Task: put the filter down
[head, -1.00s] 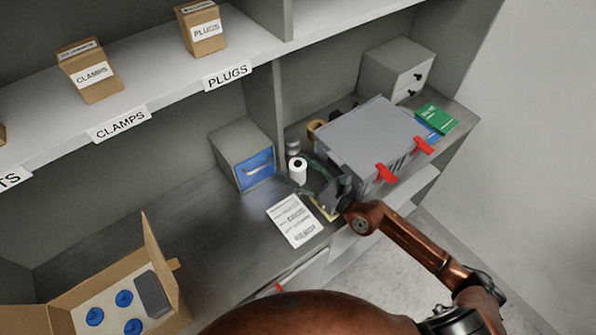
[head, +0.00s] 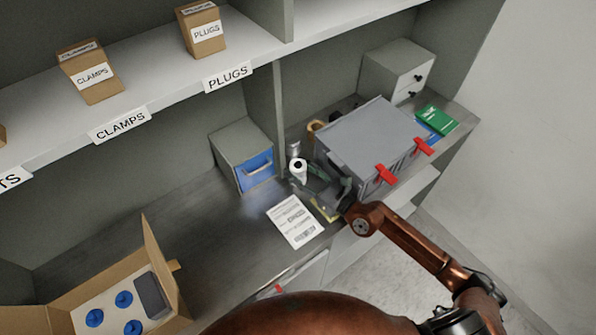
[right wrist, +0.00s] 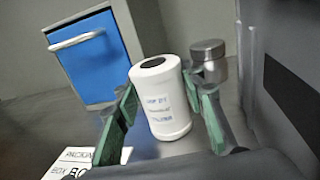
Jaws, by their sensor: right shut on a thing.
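The filter is a white cylinder with a dark hole in its top (head: 298,165). It stands near upright over the counter, in front of the blue-drawer box. My right gripper (head: 308,180) reaches it from the lower right. In the right wrist view the green-padded fingers (right wrist: 160,98) are shut on the filter (right wrist: 168,112), one on each side, and blue print shows on it. I cannot tell whether its base touches the counter. My left gripper is not in view.
A grey box with a blue drawer (head: 256,170) stands behind left. A large grey case with red latches (head: 365,140) is close on the right. A printed sheet (head: 295,222) lies in front. A metal-capped jar (right wrist: 208,52) stands behind the filter. An open carton (head: 70,300) is far left.

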